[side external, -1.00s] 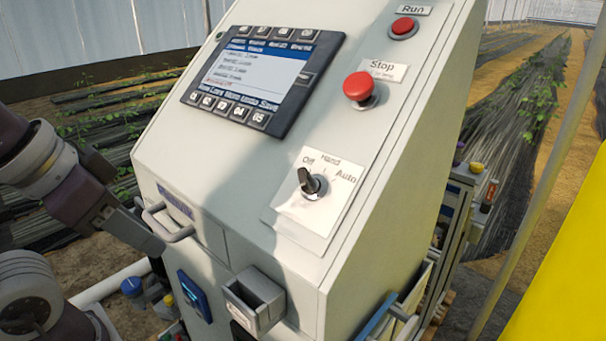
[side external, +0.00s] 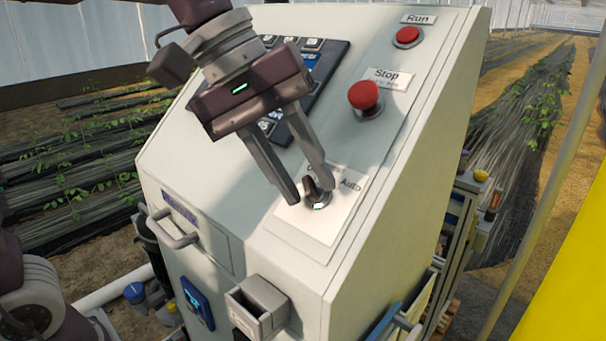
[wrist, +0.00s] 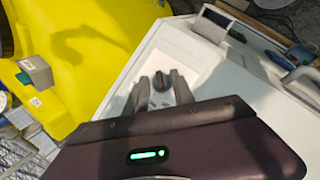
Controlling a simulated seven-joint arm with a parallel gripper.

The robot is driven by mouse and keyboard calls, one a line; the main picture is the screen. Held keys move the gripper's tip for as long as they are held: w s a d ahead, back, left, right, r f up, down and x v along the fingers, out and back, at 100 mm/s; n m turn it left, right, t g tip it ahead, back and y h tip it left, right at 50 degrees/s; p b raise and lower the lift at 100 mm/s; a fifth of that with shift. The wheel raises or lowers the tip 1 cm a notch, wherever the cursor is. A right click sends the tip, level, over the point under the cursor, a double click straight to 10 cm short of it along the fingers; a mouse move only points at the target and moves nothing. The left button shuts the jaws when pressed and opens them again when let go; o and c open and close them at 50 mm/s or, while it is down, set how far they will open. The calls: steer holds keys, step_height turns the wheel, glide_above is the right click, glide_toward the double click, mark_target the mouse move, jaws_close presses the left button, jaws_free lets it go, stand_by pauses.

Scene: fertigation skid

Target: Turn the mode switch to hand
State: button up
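The mode switch is a dark rotary knob (side external: 319,199) on a white label plate (side external: 318,229) on the sloped face of the cabinet. "Auto" is readable; my fingers cover "Off" and most of "Hand", and the knob's pointing direction is hard to read. My gripper (side external: 307,191) is open, reaching down with its fingertips at the knob, one on its left and one over its upper right. In the wrist view the knob (wrist: 163,81) lies between the spread fingertips (wrist: 160,76). I cannot tell whether they touch it.
The red Stop button (side external: 364,95) stands above the switch, and the red Run button (side external: 407,36) is higher up. A screen panel (side external: 320,68) is partly behind my gripper. A handle (side external: 175,232) and a small open box (side external: 258,308) project from the cabinet front.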

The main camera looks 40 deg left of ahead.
steer(key=shift+d+f, duration=0.1)
steer(key=shift+f, duration=0.1)
jaws_close()
steer(key=shift+m, duration=0.3)
steer(key=m+y, duration=0.1)
steer(key=m+g+y, duration=0.1)
steer(key=m, duration=0.1)
steer(key=shift+w+d+r+m, duration=0.15)
steer(key=shift+m, duration=0.15)
steer(key=shift+d+m+y, duration=0.1)
steer(key=shift+m+y, duration=1.1)
steer(key=shift+m, duration=0.2)
jaws_free()
